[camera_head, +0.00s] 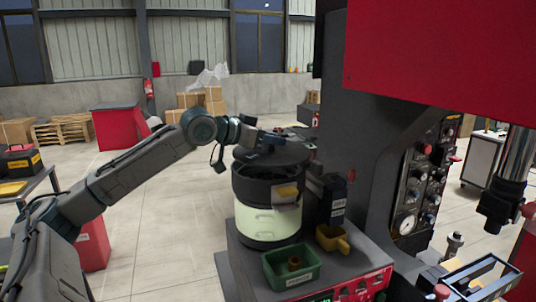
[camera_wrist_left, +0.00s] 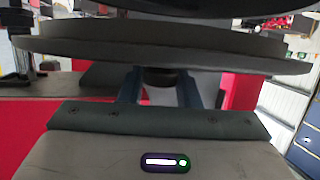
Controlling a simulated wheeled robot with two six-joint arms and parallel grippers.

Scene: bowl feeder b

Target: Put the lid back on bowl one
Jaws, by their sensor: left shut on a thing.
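Bowl one (camera_head: 265,222), a dark and pale-green drum with a yellow label, stands on the grey machine top. My left gripper (camera_head: 268,146) reaches in from the left and is shut on the lid's knob. In the left wrist view the fingers (camera_wrist_left: 160,85) stand either side of the dark knob (camera_wrist_left: 160,77), with the lid's wide disc (camera_wrist_left: 80,46) beyond. My right gripper is not in view.
A green tray (camera_head: 291,268) and a yellow scoop-like cup (camera_head: 332,240) stand in front of the bowl. A dark box (camera_head: 327,198) stands close on its right. The large red and grey press (camera_head: 430,55) fills the right side. Open floor lies to the left.

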